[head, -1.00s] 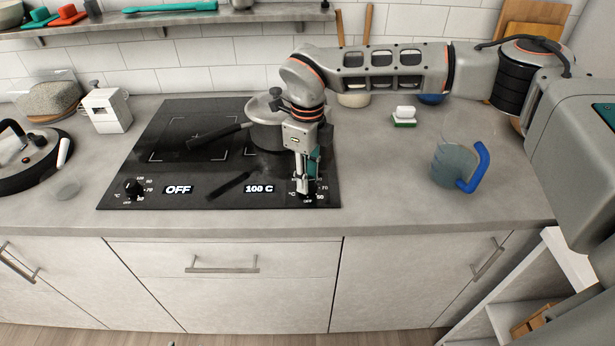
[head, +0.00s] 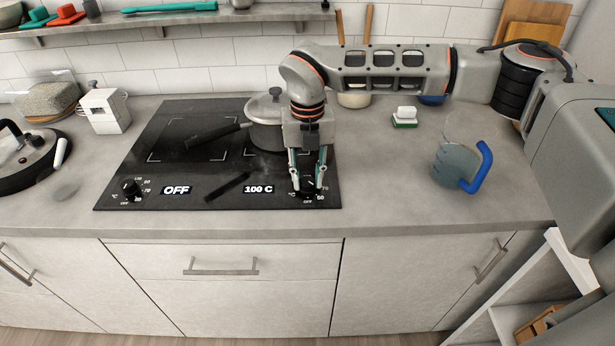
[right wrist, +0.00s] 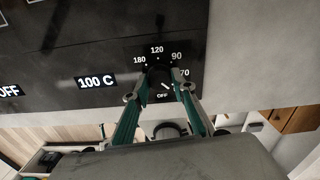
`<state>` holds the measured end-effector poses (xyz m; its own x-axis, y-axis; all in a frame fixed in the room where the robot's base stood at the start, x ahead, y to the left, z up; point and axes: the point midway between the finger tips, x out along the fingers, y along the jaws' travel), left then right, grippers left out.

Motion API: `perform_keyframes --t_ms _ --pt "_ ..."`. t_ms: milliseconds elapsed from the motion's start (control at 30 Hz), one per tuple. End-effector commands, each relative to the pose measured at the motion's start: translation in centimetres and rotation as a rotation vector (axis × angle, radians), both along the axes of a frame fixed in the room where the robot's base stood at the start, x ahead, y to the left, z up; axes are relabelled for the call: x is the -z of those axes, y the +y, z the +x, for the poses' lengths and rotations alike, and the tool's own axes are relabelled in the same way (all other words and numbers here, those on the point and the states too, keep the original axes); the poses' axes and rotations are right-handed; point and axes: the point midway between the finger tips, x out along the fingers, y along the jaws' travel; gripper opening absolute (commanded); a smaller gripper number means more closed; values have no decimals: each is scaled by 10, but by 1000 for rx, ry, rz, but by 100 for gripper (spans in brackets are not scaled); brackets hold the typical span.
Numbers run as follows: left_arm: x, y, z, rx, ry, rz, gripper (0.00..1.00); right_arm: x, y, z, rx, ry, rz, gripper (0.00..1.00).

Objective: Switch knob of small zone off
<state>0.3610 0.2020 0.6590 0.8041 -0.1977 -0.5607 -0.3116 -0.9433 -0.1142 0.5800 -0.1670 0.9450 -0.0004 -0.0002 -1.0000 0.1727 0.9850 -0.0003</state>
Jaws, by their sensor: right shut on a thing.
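The black cooktop (head: 165,150) has two knobs along its front edge. The right knob (right wrist: 160,78) is between the fingertips of my right gripper (head: 307,190), which points down at it and is shut on it. The right wrist view shows temperature numbers and OFF printed around this knob, and a white mark near OFF. The display (head: 258,189) beside it reads 100 C. The left knob (head: 131,188) stands free, and its display (head: 177,190) reads OFF. A pot (head: 266,135) with a lid sits behind my right gripper, partly hidden by it. My left gripper is not in view.
A measuring jug (head: 452,165) with a blue handle stands on the counter to the right. A sponge (head: 405,116) lies near the wall. A kettle (head: 22,160) is at the far left. The counter between cooktop and jug is clear.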

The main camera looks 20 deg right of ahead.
Motion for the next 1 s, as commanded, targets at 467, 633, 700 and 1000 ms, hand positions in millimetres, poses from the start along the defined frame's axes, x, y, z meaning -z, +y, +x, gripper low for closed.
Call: perform_keyframes --t_ms 467,633,700,1000 --pt "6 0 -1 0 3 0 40 0 0 1 445 -1 2 4" --pt "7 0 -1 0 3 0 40 0 0 0 579 0 1 4" --pt "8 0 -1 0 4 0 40 0 0 0 626 0 1 4" --pt "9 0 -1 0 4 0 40 0 0 1 757 -3 1 4"
